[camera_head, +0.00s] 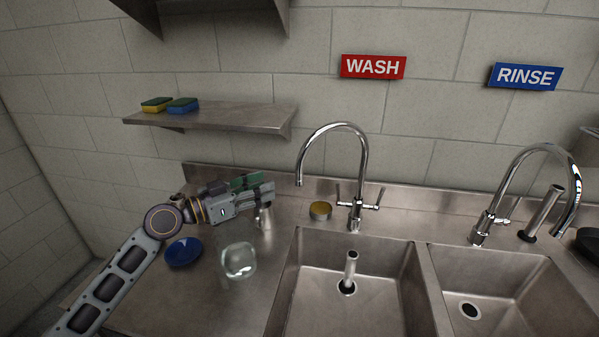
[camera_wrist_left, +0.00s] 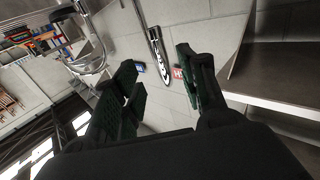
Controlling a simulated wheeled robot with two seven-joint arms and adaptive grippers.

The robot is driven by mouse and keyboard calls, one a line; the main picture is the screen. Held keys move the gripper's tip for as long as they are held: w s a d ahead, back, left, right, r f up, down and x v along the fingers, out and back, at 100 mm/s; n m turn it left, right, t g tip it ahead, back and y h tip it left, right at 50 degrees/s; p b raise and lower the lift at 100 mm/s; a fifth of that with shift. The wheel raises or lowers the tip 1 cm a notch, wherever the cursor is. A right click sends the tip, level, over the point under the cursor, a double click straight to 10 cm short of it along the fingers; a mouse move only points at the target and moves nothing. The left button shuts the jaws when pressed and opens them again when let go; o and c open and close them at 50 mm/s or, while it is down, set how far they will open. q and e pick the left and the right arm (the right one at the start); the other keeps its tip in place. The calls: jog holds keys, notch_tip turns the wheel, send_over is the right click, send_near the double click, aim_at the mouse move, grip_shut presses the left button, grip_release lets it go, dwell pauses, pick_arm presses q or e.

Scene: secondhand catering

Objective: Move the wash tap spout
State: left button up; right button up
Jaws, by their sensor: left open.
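The wash tap (camera_head: 363,165) is a chrome tap with a high arched spout, standing behind the left sink basin under the red WASH sign (camera_head: 373,66). Its spout curves to the left, and its open end hangs down at the left of the column. My left gripper (camera_head: 272,186) is open and empty, just left of the spout end and apart from it in the picture. In the left wrist view the two dark green fingers (camera_wrist_left: 160,95) stand apart, with a chrome tube (camera_wrist_left: 155,45) beyond them; I cannot tell which part of a tap it is. My right gripper is not in view.
A glass jar (camera_head: 239,260), a blue bowl (camera_head: 183,252) and a metal cup (camera_head: 264,216) stand on the counter around my left arm. A round yellow-topped tin (camera_head: 320,210) sits beside the tap. The rinse tap (camera_head: 577,190) is at right. A shelf (camera_head: 215,116) hangs above my gripper.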

aim_at(300, 173)
pick_arm(q)
jog(key=shift+p+x, duration=1.95)
jog(key=shift+x, duration=4.2)
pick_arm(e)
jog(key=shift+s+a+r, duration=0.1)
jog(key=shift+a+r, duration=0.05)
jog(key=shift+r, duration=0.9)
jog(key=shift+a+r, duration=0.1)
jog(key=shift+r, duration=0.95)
pick_arm(q)
grip_shut()
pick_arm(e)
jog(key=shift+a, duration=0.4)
